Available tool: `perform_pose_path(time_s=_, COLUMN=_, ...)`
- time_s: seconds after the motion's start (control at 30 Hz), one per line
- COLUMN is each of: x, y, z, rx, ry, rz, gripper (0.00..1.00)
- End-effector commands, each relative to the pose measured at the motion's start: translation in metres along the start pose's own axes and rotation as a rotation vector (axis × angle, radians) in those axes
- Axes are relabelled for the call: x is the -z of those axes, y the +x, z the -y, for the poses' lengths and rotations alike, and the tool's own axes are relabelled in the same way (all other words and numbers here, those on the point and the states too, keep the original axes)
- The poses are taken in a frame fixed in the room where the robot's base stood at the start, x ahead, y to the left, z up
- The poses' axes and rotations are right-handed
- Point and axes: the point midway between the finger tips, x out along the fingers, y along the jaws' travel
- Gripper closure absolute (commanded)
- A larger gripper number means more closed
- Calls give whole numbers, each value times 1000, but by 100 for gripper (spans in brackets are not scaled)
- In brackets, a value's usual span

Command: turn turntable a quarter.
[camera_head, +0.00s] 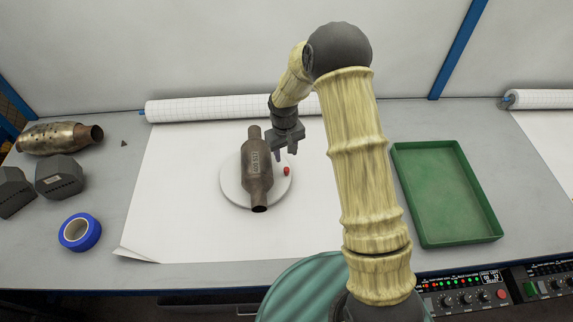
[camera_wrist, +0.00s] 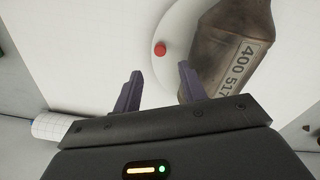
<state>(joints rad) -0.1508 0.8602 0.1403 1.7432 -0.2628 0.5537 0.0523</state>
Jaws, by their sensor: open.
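The round white turntable (camera_head: 231,189) sits on the white paper in the middle of the bench. A brown, rusty converter (camera_head: 256,170) lies across it, its long axis running front to back. A red knob (camera_head: 286,171) stands at the turntable's right edge. In the wrist view the red knob (camera_wrist: 160,49) is ahead of the fingers, with the turntable (camera_wrist: 180,22) and the converter (camera_wrist: 235,45), marked with numbers, beside it. My gripper (camera_head: 286,153) is open and empty, just behind the knob and apart from it in the wrist view (camera_wrist: 160,80).
A green tray (camera_head: 445,195) is at right, empty. A blue tape roll (camera_head: 79,232), dark grey blocks (camera_head: 59,177) and another converter (camera_head: 58,138) lie at left. A paper roll (camera_head: 205,108) runs along the back. Control boxes (camera_head: 465,293) are at front right.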

Motion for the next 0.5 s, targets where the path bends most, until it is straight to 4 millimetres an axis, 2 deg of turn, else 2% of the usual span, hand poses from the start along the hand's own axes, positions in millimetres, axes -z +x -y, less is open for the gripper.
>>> perform_pose_path(time_s=0.3, x=-1, y=50, z=1, rx=1, ry=-1, rz=4, gripper=58)
perform_pose_path(time_s=0.5, x=0, y=75, z=0, rx=0, ry=0, rz=1, gripper=58)
